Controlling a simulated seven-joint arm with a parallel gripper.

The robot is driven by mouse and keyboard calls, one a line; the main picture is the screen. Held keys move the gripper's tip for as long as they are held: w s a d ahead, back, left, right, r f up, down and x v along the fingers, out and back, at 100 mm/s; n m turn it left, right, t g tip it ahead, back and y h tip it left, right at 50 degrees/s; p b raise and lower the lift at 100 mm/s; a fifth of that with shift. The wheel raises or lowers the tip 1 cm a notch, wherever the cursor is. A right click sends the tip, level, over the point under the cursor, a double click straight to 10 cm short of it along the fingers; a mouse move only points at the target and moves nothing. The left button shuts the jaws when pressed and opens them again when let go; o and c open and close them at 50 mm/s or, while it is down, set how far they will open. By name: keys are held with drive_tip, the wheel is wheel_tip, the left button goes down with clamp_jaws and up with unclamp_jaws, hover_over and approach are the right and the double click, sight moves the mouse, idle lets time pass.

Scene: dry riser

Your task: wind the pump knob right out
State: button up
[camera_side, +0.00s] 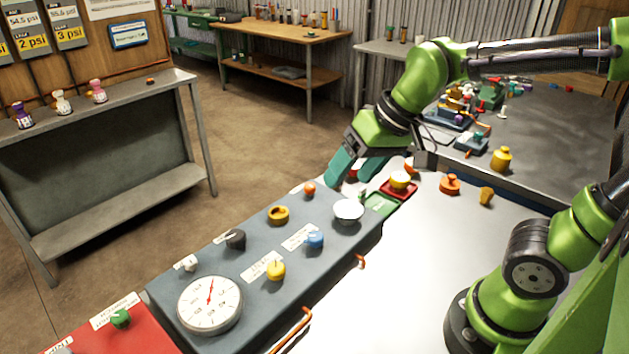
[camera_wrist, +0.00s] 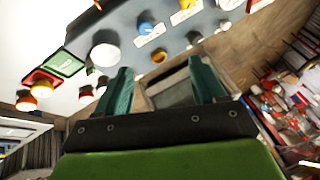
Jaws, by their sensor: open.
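A grey panel (camera_side: 208,254) carries several knobs and a dial gauge (camera_side: 210,303). On it are a black knob (camera_side: 236,239), a blue knob (camera_side: 314,240), a yellow knob (camera_side: 276,270), a dark-yellow ring-shaped knob (camera_side: 278,215), a small orange-red knob (camera_side: 309,189) and a silver dome (camera_side: 348,210). I cannot read which one is labelled as the pump knob. My gripper (camera_side: 345,182) is open, above the panel's far end, beyond the dome. In the wrist view, nothing is between the fingers (camera_wrist: 160,70); the dome (camera_wrist: 105,55) and ring knob (camera_wrist: 160,57) lie past the fingertips.
A green plate (camera_side: 382,205) and a red base with a yellow button (camera_side: 399,180) adjoin the panel's right end. An orange part (camera_side: 450,184) and a small yellow part (camera_side: 486,196) stand on the pale tabletop. A red panel (camera_side: 130,335) is at lower left.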

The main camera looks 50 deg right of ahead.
drive_tip(key=w+a+g, duration=0.3)
drive_tip(key=w+a, duration=0.2)
drive_tip(key=w, duration=0.4)
drive_tip(key=m+g+h, duration=0.2)
drive_tip(key=m, duration=0.6)
hover_over(235, 235)
drive_tip(key=f, duration=0.1)
wheel_tip(235, 235, down, 16)
drive_tip(key=shift+f, duration=0.1)
drive_tip(key=c, duration=1.1)
drive_tip(key=shift+o, duration=0.2)
